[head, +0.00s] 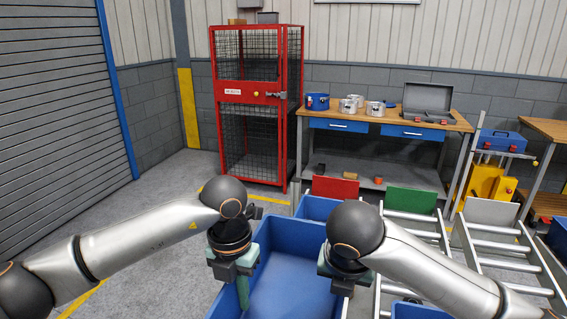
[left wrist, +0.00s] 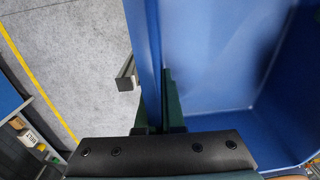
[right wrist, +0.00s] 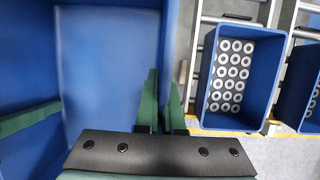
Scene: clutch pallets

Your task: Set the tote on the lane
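A large blue tote (head: 290,279) stands between my two arms at the bottom middle of the head view. Its visible inside is empty. My left gripper (head: 243,287) is on its left wall, with one finger on each side of the wall (left wrist: 147,60). My right gripper (head: 343,285) is on the right wall, which passes between its fingers (right wrist: 163,100) in the right wrist view. Both grippers look closed on the rim. Roller lanes with red (head: 335,188), green (head: 411,200) and grey (head: 490,212) end plates lie beyond and to the right. The tote's underside is hidden.
Another blue tote (right wrist: 238,72) holding several pale rings sits to the right. A further tote (right wrist: 305,85) is at the right edge. A workbench (head: 380,121) and red mesh cage (head: 257,100) stand behind. Floor at the left is clear.

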